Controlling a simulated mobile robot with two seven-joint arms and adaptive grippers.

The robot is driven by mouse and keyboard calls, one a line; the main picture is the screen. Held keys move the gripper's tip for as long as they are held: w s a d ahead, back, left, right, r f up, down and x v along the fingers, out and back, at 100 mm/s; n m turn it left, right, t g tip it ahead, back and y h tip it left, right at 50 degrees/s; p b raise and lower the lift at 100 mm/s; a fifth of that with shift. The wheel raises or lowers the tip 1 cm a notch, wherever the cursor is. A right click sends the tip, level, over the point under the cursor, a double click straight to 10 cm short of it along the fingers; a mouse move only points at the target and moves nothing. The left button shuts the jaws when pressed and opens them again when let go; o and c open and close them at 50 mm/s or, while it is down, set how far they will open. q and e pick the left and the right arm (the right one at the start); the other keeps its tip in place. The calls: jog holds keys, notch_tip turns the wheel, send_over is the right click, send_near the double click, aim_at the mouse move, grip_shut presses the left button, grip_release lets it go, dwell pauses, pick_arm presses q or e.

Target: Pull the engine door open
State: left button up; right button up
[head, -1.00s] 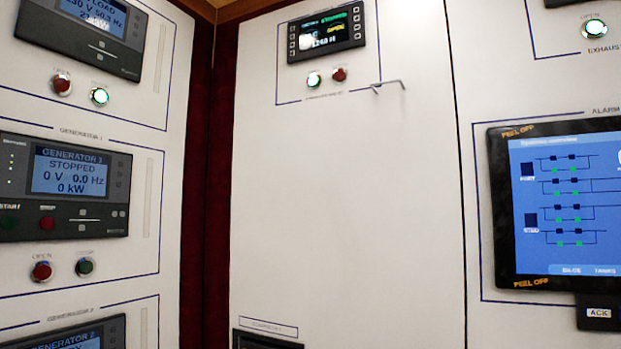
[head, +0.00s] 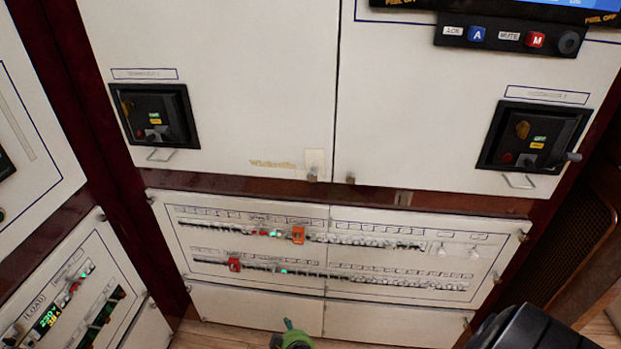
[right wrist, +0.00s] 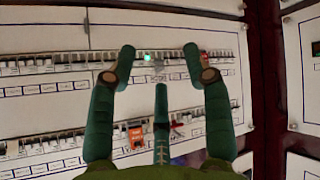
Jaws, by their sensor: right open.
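Two large white cabinet doors stand side by side in the head view, a left door (head: 225,85) and a right door (head: 430,115). Both look shut, and no readable label tells which is the engine door. Wire handles show low on them, the left handle (head: 158,155) and the right handle (head: 518,181). Only a green tip of my right gripper (head: 291,338) shows at the bottom edge. In the right wrist view, my right gripper (right wrist: 160,68) has its green fingers spread and empty in front of the breaker rows. My left gripper is out of view.
Below the doors is a white breaker panel (head: 335,292) with two rows of switches, red and orange ones among them. Black control boxes (head: 155,116) (head: 535,137) sit in the doors. Another white panel (head: 75,290) stands at the left. Wooden floor shows below.

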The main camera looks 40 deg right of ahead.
jog(key=w+d+r+m+t+h, duration=0.1)
jog(key=w+d+r+t+h, duration=0.2)
jog(key=r, duration=0.6)
jog(key=w+d+r+m+h, duration=0.1)
jog(key=w+d+r+m, duration=0.15)
jog(key=w+r, duration=0.5)
jog(key=m+t+h, duration=0.1)
jog(key=m+h, duration=0.3)
jog(key=h, duration=0.2)
send_near(312, 179)
jog(key=x, duration=0.3)
jog(key=p+x, duration=0.2)
jog(key=x, duration=0.4)
jog(key=shift+w+d+r, duration=0.1)
jog(key=shift+r, duration=0.05)
jog(key=shift+w+d, duration=0.3)
grip_shut()
